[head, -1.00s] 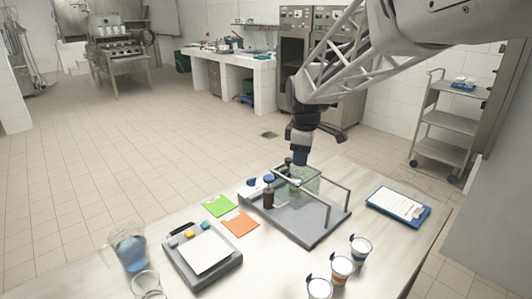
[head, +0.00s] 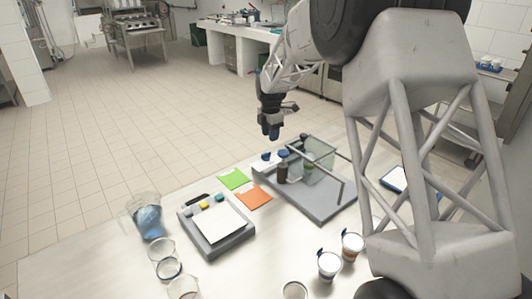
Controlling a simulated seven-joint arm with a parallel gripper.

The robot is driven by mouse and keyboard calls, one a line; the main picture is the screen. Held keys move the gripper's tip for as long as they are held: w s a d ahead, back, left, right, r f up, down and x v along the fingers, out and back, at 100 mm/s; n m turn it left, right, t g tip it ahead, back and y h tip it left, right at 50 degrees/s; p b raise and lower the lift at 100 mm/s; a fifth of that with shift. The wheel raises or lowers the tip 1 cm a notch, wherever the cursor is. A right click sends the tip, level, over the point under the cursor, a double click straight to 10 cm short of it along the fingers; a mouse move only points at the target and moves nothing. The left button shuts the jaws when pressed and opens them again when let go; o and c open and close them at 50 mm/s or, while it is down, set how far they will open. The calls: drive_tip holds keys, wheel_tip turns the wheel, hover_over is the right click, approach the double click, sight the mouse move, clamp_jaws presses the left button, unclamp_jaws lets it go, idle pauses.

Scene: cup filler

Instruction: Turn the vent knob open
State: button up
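A grey filler stand (head: 325,206) with a metal rail and a clear greenish panel (head: 320,160) sits on the table. Small blue knob-like parts show at its far left edge, one on the left (head: 266,156) and one beside it (head: 283,153). I cannot tell which, if either, is the vent knob, or how it is turned. A dark bottle (head: 282,173) stands just in front of them. My gripper (head: 270,137) points down with dark blue fingertips, seen above and behind these parts, apparently apart from them. Nothing shows in it. Its finger gap is too small to judge.
A grey scale-like device (head: 217,228), green card (head: 234,179) and orange card (head: 254,197) lie left of the stand. A pitcher (head: 149,222) and several clear cups are at the left front. White-lidded cups (head: 329,265) stand in front. A clipboard (head: 397,180) is partly hidden by my arm.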

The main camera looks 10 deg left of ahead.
sight(266, 153)
drive_tip(key=shift+w+a+f+n, duration=0.6)
drive_tip(key=shift+w+a+f, duration=0.35)
drive_tip(key=shift+f, duration=0.1)
drive_tip(key=shift+s, duration=0.1)
drive_tip(key=shift+f, duration=0.15)
drive_tip(key=shift+f, duration=3.75)
clamp_jaws()
